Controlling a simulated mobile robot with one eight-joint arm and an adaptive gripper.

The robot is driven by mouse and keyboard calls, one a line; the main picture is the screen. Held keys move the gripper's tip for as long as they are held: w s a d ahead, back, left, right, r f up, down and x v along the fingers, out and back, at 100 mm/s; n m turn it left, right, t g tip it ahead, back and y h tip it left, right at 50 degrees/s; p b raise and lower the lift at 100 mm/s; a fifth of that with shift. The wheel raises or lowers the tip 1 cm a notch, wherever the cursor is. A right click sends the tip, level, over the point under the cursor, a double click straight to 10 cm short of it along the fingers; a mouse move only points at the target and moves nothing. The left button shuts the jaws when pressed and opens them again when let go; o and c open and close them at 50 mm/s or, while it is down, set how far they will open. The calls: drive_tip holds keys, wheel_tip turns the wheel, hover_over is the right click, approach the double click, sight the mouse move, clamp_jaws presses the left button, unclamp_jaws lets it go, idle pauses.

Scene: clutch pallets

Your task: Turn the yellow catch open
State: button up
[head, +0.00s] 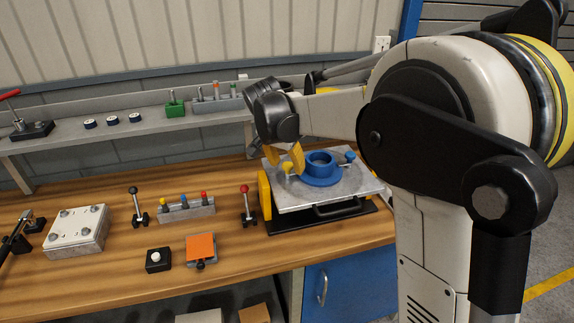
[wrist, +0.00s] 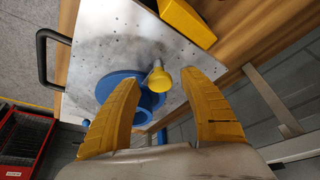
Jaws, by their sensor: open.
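The yellow catch (wrist: 159,79) is a round-ended yellow knob on a pale stem, over the metal plate (wrist: 100,45) beside the blue flanged ring (wrist: 113,92). In the head view the catch (head: 287,168) shows small at the ring's left. My gripper (head: 284,158) is open above the plate's left side. In the wrist view its yellow fingers stand left and right of the catch, with gaps on both sides; I cannot tell whether they are down at its height. The ring (head: 320,172) sits on the plate, with a blue catch (head: 350,156) at its right.
The plate has a black handle (head: 338,208) at its front and a yellow block (head: 264,192) at its left. A red-knobbed lever (head: 247,203) stands close to the left. Further left are a row of coloured pegs (head: 184,208) and an orange plate (head: 201,247). A shelf runs behind.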

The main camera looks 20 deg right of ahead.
clamp_jaws()
drive_tip(key=shift+n, duration=0.3)
drive_tip(key=n+t+y+p, duration=0.1)
drive_tip(key=n, duration=0.2)
drive_tip(key=shift+s+r+p, duration=0.1)
drive_tip(key=shift+p, duration=0.3)
drive_tip(key=n+y, duration=0.1)
drive_tip(key=n, duration=0.2)
drive_tip(key=n+y+p, duration=0.1)
drive_tip(key=n, duration=0.1)
drive_tip(key=shift+d+n, duration=0.2)
drive_tip(key=shift+n, duration=0.2)
drive_tip(key=n+y+p, duration=0.1)
drive_tip(key=n+y, duration=0.1)
drive_tip(key=n, duration=0.2)
drive_tip(key=shift+n, duration=0.3)
drive_tip(key=shift+n+g+y+p, duration=0.45)
drive_tip(key=shift+n+y, duration=0.25)
drive_tip(key=shift+n, duration=1.2)
